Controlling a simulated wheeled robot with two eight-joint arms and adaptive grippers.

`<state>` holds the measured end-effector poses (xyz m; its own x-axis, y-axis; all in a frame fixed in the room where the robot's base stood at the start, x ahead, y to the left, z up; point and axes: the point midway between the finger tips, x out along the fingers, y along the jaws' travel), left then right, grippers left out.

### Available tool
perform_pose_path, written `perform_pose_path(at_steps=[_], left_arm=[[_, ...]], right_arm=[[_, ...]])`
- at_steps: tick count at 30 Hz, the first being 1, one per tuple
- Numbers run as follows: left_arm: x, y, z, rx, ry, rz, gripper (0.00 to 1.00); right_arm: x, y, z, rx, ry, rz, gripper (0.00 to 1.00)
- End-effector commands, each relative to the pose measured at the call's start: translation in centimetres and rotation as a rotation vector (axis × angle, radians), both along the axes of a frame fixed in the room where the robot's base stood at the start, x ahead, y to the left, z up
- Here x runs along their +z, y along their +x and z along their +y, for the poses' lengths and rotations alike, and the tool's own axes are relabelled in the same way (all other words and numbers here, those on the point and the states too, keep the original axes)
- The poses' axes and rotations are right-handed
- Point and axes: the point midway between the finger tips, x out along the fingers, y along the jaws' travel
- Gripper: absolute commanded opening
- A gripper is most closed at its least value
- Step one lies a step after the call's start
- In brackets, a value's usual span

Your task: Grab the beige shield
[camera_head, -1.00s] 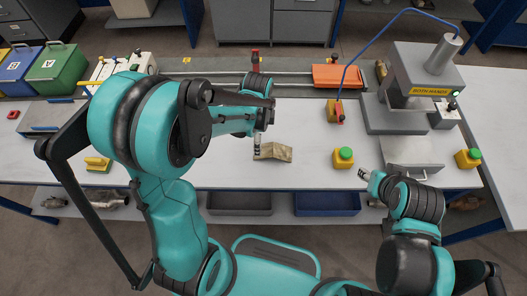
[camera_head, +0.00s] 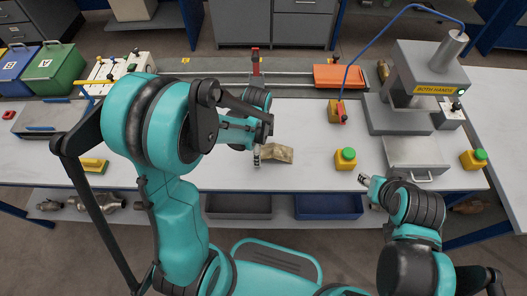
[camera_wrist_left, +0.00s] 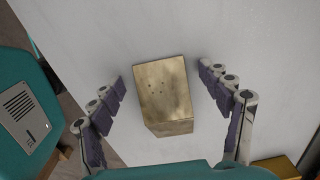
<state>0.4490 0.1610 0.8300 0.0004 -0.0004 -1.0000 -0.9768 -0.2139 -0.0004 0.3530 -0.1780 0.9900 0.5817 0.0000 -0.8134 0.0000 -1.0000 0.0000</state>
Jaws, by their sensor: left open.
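The beige shield (camera_head: 276,153) is a folded, brass-beige piece lying on the white table, just right of my left gripper in the head view. In the left wrist view the shield (camera_wrist_left: 164,91) lies between the spread fingers, with a gap on each side, and shows a few small dark dots on its top face. My left gripper (camera_head: 257,155) is open and empty above the table; its fingers (camera_wrist_left: 163,85) are apart in the wrist view. My right gripper (camera_head: 364,180) is at the table's front edge, right of the shield; its finger state is too small to tell.
A yellow box with a green button (camera_head: 345,158) stands right of the shield, another (camera_head: 473,159) farther right. A grey press (camera_head: 410,100) stands at the back right. An orange block (camera_head: 338,76) sits behind. Green (camera_head: 57,68) and blue bins stand at the left.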

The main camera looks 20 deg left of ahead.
Motion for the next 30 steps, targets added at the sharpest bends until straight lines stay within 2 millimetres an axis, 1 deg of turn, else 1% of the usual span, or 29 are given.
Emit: perform_pose_path(at_steps=[12, 13, 14, 15, 17, 18, 19, 30], left_arm=[[-0.21, 0.00, 0.00, 0.000, 0.000, 0.000, 0.78], [-0.21, 0.00, 0.00, 0.000, 0.000, 0.000, 0.75], [-0.21, 0.00, 0.00, 0.000, 0.000, 0.000, 0.67], [-0.21, 0.00, 0.00, 0.000, 0.000, 0.000, 0.56], [-0.21, 0.00, 0.00, 0.000, 0.000, 0.000, 0.41], [-0.22, 0.00, 0.00, 0.000, 0.000, 0.000, 0.30], [-0.22, 0.00, 0.00, 0.000, 0.000, 0.000, 0.24], [-0.02, 0.00, 0.00, 0.000, 0.000, 0.000, 0.23]], right_arm=[[-0.26, 0.00, 0.00, 0.000, 0.000, 0.000, 0.40], [-0.26, 0.00, 0.00, 0.000, 0.000, 0.000, 0.40], [-0.26, 0.00, 0.00, 0.000, 0.000, 0.000, 0.40], [-0.26, 0.00, 0.00, 0.000, 0.000, 0.000, 0.40], [-0.26, 0.00, 0.00, 0.000, 0.000, 0.000, 0.40], [-0.26, 0.00, 0.00, 0.000, 0.000, 0.000, 0.40], [-0.26, 0.00, 0.00, 0.000, 0.000, 0.000, 0.40], [-0.04, -0.01, 0.00, 0.000, 0.000, 0.000, 0.40]])
